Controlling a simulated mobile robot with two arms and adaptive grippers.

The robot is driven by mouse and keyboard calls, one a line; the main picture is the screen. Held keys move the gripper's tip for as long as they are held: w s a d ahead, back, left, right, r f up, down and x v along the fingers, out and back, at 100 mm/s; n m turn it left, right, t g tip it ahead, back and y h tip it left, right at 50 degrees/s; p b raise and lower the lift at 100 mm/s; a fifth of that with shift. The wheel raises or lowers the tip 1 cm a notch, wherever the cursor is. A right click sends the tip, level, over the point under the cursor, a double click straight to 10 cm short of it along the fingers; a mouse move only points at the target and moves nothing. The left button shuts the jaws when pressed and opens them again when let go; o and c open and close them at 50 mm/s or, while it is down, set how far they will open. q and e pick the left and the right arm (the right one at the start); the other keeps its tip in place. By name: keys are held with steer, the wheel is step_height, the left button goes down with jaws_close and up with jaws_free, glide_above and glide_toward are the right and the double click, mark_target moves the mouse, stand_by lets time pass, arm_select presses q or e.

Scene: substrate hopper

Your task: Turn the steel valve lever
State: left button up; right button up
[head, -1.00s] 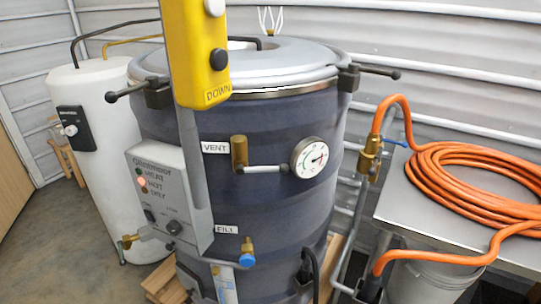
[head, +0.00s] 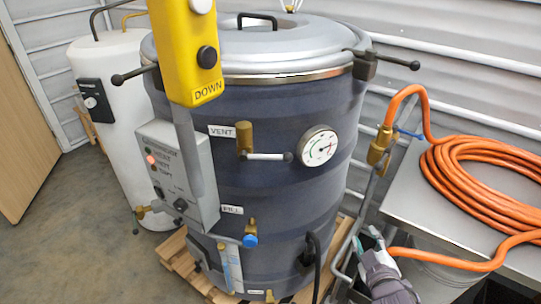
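The steel valve lever (head: 265,156) is a short grey bar with a dark tip, lying about level and pointing right from the brass vent valve (head: 244,139). My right gripper (head: 367,237) is at the lower right, beside the drum and well below and right of the lever. Its fingertips look apart, with nothing seen between them. My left gripper is not in view.
A yellow pendant (head: 190,45) hangs in front of the drum, left of the lever. A pressure gauge (head: 318,147) is just right of the lever. An orange hose (head: 470,185) lies coiled on the steel table (head: 400,203) at the right. A control box (head: 180,170) sits at left.

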mark_target(271, 158)
steer(key=w+a+r+n+t+y, duration=0.2)
steer(key=w+r+n+t+y, duration=0.15)
steer(key=r+n, duration=0.25)
steer(key=w+a+r+n+t+y, duration=0.2)
steer(key=w+a+r+n+y, duration=0.15)
steer(key=r+n+y, duration=0.2)
steer(key=w+a+r+n+g+y+p, duration=0.1)
steer(key=a+r+n+g+y, duration=0.1)
steer(key=a+n+g+y, duration=0.1)
steer(key=w+a+r+n+g+y+p, duration=0.1)
steer(key=a+n+g+y, duration=0.3)
steer(key=a+n, duration=0.4)
steer(key=w+a+r+n+g+y+p, duration=0.1)
steer(key=a+r+n+g+y+p, duration=0.2)
steer(key=a+n+g, duration=0.2)
steer(key=shift+a+r+n+g+y, duration=0.15)
steer(key=shift+n+g+y, duration=0.1)
steer(key=shift+n, duration=0.55)
steer(key=shift+a+f+n+g+y, duration=0.1)
steer(key=shift+a+n+g+y, duration=0.1)
steer(key=shift+n, duration=0.55)
steer(key=shift+w+a, duration=0.2)
steer(key=shift+a, duration=0.45)
jaws_close()
